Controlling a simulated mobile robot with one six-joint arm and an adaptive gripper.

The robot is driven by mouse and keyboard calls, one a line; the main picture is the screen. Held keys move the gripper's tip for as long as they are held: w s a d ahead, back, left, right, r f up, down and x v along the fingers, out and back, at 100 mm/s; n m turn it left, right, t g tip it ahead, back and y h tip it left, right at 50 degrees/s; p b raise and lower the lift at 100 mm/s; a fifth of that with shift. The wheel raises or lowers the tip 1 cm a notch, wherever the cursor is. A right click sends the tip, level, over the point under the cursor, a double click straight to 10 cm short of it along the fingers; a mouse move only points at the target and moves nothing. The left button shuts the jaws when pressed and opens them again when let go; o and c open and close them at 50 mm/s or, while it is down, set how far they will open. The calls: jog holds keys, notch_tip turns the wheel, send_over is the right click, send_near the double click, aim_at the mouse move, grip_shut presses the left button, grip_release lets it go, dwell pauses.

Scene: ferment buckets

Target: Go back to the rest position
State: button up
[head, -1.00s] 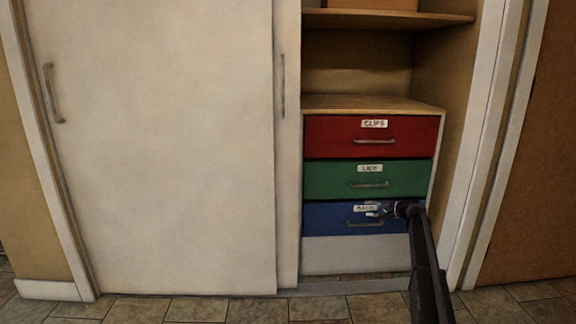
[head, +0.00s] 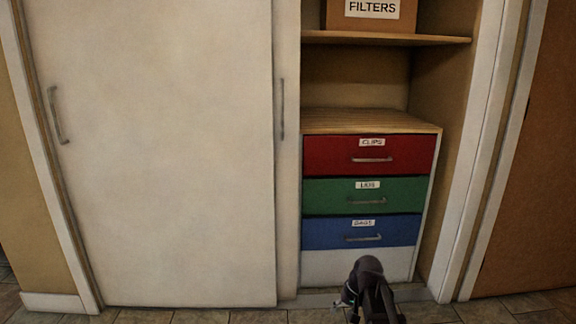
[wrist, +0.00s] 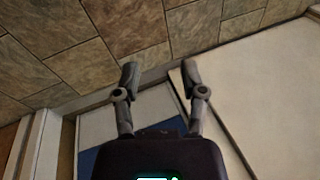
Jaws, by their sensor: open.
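My gripper (wrist: 160,76) is open and empty in the wrist view, its two fingers spread apart over floor tiles and the cabinet's base. In the head view the end of my arm (head: 366,280) is low in the picture, in front of the white panel below the drawers. The fingers are hard to make out there. The red drawer (head: 330,154) labelled CLIPS, the green drawer (head: 325,197) and the blue drawer (head: 322,234) labelled BAGS look shut. The gripper is apart from the blue drawer's handle (head: 364,238).
A white sliding door (head: 160,150) covers the left of the closet. A FILTERS box (head: 350,18) sits on the upper shelf (head: 440,41). A white door frame (head: 483,150) stands at the right. The tiled floor (head: 260,316) in front looks clear.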

jog(key=s+d+r+n+g+h+p, duration=0.1)
jog(key=s+r+h+p, duration=0.2)
jog(key=s, duration=0.9)
notch_tip(320, 180, up, 37)
jog(key=p, duration=3.7)
jog(key=shift+s, duration=0.15)
jog(key=shift+f, duration=0.15)
